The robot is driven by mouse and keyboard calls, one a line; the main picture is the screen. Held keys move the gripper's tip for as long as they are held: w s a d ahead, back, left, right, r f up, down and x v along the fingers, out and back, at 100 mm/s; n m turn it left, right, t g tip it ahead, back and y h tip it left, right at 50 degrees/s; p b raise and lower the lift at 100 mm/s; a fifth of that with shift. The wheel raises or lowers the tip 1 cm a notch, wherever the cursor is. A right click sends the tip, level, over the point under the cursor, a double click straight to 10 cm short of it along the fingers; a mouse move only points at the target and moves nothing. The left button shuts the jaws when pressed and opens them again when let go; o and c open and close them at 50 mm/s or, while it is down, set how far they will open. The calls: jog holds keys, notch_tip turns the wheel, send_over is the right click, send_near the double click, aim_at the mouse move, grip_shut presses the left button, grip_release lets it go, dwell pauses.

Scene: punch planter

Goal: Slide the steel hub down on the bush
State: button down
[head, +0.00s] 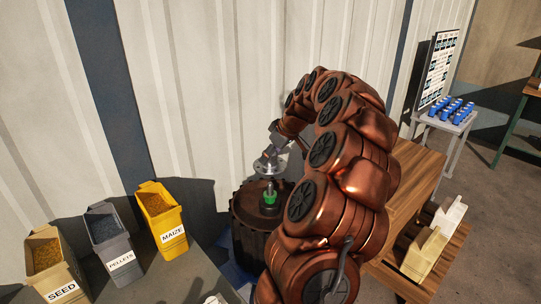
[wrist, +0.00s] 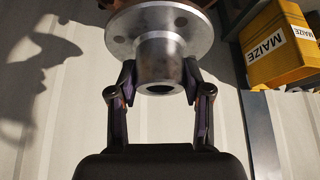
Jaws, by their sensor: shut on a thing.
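The steel hub (head: 269,165) is a shiny grey disc with a narrower sleeve. In the wrist view the hub (wrist: 160,52) shows bolt holes in its flange and a dark bore at the sleeve's end. My gripper (wrist: 160,78) is shut on the sleeve, one finger on each side. In the head view my gripper (head: 277,150) is small and partly hidden by the hub. The green bush (head: 270,198) stands upright on a dark round drum-like body (head: 248,210), below the hub. I cannot tell whether hub and bush touch. The bush is not visible in the wrist view.
Bins of seed (head: 50,262), pellets (head: 112,243) and maize (head: 160,212) stand at the left. A corrugated wall (head: 200,90) rises close behind the drum. A wooden bench (head: 415,190) stands at the right. My arm hides the drum's right side.

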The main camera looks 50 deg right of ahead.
jog(key=b, duration=0.3)
send_over(270, 183)
jog(key=shift+s+f, duration=0.15)
jog(key=shift+f, duration=2.3)
jog(key=shift+b, duration=0.95)
jog(key=shift+f+b, duration=2.05)
jog(key=shift+f, duration=0.95)
dwell(1.1)
